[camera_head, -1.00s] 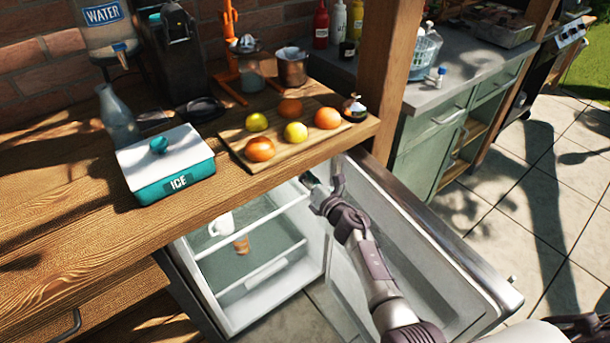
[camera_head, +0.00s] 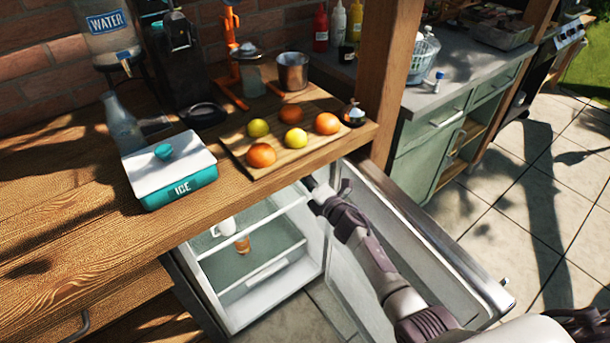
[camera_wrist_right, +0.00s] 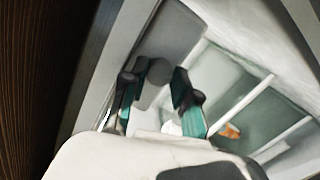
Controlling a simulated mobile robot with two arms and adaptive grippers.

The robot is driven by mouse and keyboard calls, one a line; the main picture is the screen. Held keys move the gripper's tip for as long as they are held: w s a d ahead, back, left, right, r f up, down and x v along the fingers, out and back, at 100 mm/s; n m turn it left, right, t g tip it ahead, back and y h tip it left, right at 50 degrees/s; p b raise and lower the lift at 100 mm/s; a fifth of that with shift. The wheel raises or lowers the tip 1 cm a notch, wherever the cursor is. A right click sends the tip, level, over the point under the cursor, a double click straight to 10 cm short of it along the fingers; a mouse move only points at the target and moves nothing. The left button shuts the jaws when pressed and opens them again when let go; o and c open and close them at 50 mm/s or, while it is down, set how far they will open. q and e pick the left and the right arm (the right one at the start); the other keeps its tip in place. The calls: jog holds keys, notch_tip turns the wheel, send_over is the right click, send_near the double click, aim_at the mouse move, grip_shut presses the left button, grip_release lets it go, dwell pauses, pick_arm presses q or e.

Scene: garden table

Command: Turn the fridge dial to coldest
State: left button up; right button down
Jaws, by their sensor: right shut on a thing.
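The fridge (camera_head: 268,316) stands open under the wooden counter, its door (camera_head: 450,265) swung out to the right. My right gripper (camera_head: 326,189) reaches into its upper right part, just below the counter edge. In the right wrist view a round grey dial (camera_wrist_right: 159,70) shows on a grey panel, between the teal-padded fingers of my right gripper (camera_wrist_right: 156,82). The fingers are shut on it. Any marking on the dial is too blurred to read. In the head view the dial is hidden by the gripper and counter. My left gripper is not in view.
The wooden counter (camera_head: 75,225) overhangs the fridge. On it are an ice box (camera_head: 172,172) and a board (camera_head: 240,150) with several fruits. A wooden post (camera_head: 388,85) rises beside the gripper. Fridge shelves hold a white mug (camera_head: 224,227) and an orange-brown item (camera_head: 243,245).

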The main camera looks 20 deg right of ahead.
jog(key=shift+m+p, duration=0.6)
jog(key=shift+m, duration=1.3)
jog(key=c, duration=1.2)
grip_release()
jog(key=shift+o, duration=0.2)
jog(key=v, duration=0.7)
jog(key=shift+s+d, duration=0.2)
jog(key=shift+s, duration=0.05)
